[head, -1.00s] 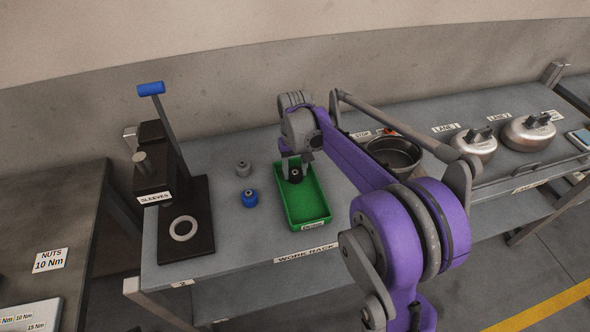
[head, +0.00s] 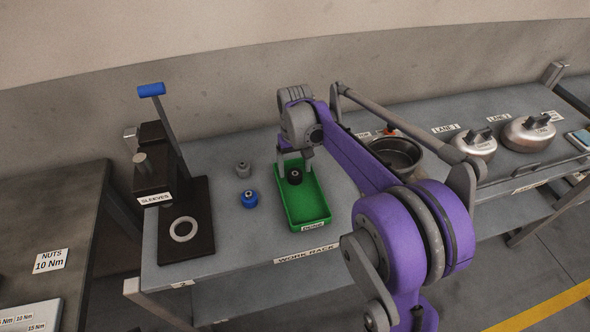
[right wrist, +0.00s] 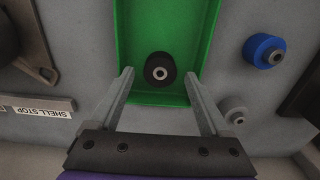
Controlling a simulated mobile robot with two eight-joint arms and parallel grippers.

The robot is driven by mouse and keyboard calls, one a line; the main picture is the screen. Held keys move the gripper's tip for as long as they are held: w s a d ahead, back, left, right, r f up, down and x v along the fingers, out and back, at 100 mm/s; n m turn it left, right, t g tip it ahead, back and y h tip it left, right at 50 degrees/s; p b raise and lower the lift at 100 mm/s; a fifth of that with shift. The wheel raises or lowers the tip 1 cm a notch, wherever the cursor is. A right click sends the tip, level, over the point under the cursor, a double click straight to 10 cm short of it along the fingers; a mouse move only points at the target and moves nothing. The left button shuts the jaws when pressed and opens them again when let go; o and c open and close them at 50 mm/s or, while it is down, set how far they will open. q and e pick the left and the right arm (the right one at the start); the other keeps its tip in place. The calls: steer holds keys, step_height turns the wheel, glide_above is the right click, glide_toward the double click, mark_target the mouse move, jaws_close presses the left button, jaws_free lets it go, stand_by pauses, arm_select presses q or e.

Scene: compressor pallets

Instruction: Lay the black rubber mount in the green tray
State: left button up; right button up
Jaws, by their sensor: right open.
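The black rubber mount (head: 295,177) lies in the green tray (head: 318,214), toward its far end. In the right wrist view the mount (right wrist: 160,69) rests on the floor of the tray (right wrist: 126,40), with its metal centre showing. My right gripper (head: 294,169) is open above the far end of the tray. In the right wrist view its two fingers (right wrist: 161,90) are spread wide, with the mount between and just beyond their tips, touching neither. My left gripper is not in view.
A blue mount (head: 249,199) and a grey mount (head: 243,169) stand on the bench left of the tray. A black sleeve press (head: 200,222) stands further left. A round metal pan (head: 397,152) and two steel domes (head: 472,147) are to the right.

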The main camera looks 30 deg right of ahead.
mark_target(295, 173)
step_height(295, 173, up, 10)
steer(key=s+a+f+n+t, duration=0.1)
steer(key=s+a+f, duration=0.2)
steer(key=s, duration=0.5)
steer(key=s+a+f+t, duration=0.2)
steer(key=s+a+f, duration=0.2)
steer(key=s, duration=0.3)
steer(key=s+a+f+n+t, duration=0.1)
steer(key=s+a+f+t, duration=0.1)
steer(key=s, duration=0.6)
step_height(295, 173, down, 3)
steer(key=shift+s+a+r+n+p, duration=0.2)
steer(key=shift+s+a+n+p, duration=0.15)
steer(key=shift+a, duration=0.5)
